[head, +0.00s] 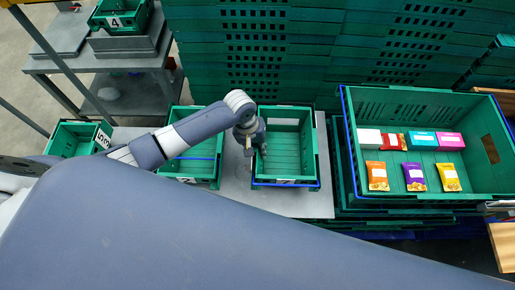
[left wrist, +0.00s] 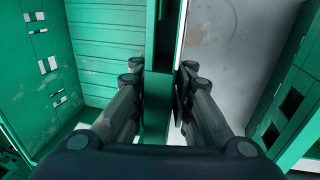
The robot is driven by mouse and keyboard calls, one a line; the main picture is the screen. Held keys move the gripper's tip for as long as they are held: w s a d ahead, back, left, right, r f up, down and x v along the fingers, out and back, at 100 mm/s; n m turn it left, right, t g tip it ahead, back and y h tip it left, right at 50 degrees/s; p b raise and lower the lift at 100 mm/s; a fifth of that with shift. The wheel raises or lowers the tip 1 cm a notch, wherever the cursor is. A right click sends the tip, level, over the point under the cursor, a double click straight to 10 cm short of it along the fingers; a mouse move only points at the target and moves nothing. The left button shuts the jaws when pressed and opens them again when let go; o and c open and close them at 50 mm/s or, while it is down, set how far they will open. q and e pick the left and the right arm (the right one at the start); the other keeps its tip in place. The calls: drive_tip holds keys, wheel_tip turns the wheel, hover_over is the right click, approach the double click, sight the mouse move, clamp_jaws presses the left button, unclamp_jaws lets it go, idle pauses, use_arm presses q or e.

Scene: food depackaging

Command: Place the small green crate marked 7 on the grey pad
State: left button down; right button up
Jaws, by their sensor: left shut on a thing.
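My left gripper (head: 250,138) is shut on the left wall of a small green crate (head: 313,155) that stands at the right end of a grey table. In the left wrist view, the fingers (left wrist: 160,95) straddle the green wall (left wrist: 160,45), with the slatted inside of the crate to the left and grey surface to the right. The crate looks empty. The marking on its front is too steep to read, so I cannot confirm the 7. A flat grey pad (head: 62,33) lies on the cart at upper left. My right gripper is not in view.
Another small green crate (head: 216,150) stands left of the held one, across a narrow gap. One more (head: 70,138) is at far left. A crate marked 4 (head: 122,20) sits on the cart. A large green crate (head: 360,190) with several packets is right. Crate stacks rise behind.

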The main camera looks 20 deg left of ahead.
use_arm(q)
drive_tip(key=shift+f, duration=0.45)
drive_tip(key=c, duration=1.5)
unclamp_jaws()
drive_tip(key=shift+f, duration=0.15)
drive_tip(key=shift+r, duration=0.3)
drive_tip(key=r, duration=0.3)
drive_tip(key=a+r, duration=0.1)
drive_tip(key=r, duration=0.3)
drive_tip(key=a+r, duration=0.1)
drive_tip(key=r, duration=0.3)
drive_tip(key=shift+s+a+r, duration=0.1)
drive_tip(key=shift+s+r, duration=0.15)
drive_tip(key=shift+s, duration=0.1)
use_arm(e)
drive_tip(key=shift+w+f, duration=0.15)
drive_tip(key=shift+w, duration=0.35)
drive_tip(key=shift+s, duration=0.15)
